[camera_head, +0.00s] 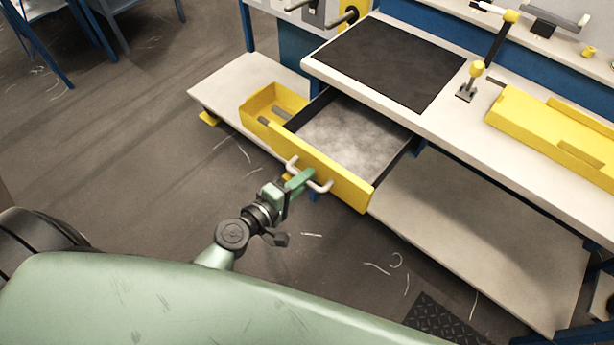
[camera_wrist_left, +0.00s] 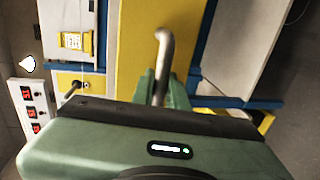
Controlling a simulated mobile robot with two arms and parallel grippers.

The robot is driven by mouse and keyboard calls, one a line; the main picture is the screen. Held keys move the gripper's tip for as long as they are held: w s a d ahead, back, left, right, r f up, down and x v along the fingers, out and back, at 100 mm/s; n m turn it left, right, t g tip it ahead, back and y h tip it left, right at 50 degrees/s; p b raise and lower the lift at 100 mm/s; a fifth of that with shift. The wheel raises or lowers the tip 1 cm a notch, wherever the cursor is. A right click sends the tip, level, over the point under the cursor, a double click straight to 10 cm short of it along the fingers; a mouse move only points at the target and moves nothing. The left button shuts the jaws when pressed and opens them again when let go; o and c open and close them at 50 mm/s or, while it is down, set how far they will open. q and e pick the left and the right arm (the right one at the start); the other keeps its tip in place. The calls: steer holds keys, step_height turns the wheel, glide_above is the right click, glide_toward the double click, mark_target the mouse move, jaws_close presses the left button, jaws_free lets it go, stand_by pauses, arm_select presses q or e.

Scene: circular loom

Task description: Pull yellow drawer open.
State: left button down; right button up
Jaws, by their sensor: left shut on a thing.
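The yellow drawer (camera_head: 345,185) stands pulled out from under the white workbench, and its grey inside (camera_head: 345,135) shows in the head view. A pale bar handle (camera_head: 321,186) is on its yellow front. My left gripper (camera_head: 300,180) is shut on the handle. In the left wrist view the green fingers (camera_wrist_left: 163,92) close around the metal handle (camera_wrist_left: 164,50), with the yellow drawer front (camera_wrist_left: 140,40) behind it. My right gripper is in neither view.
A black mat (camera_head: 390,62) lies on the workbench top (camera_head: 450,100). A yellow bin (camera_head: 268,105) sits on the lower shelf (camera_head: 235,90) left of the drawer. A yellow tray (camera_head: 550,130) is on the bench at right. The floor (camera_head: 150,150) at left is mostly clear.

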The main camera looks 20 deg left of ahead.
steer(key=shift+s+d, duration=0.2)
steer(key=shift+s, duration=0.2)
arm_select(q)
steer(key=c, duration=1.4)
jaws_free()
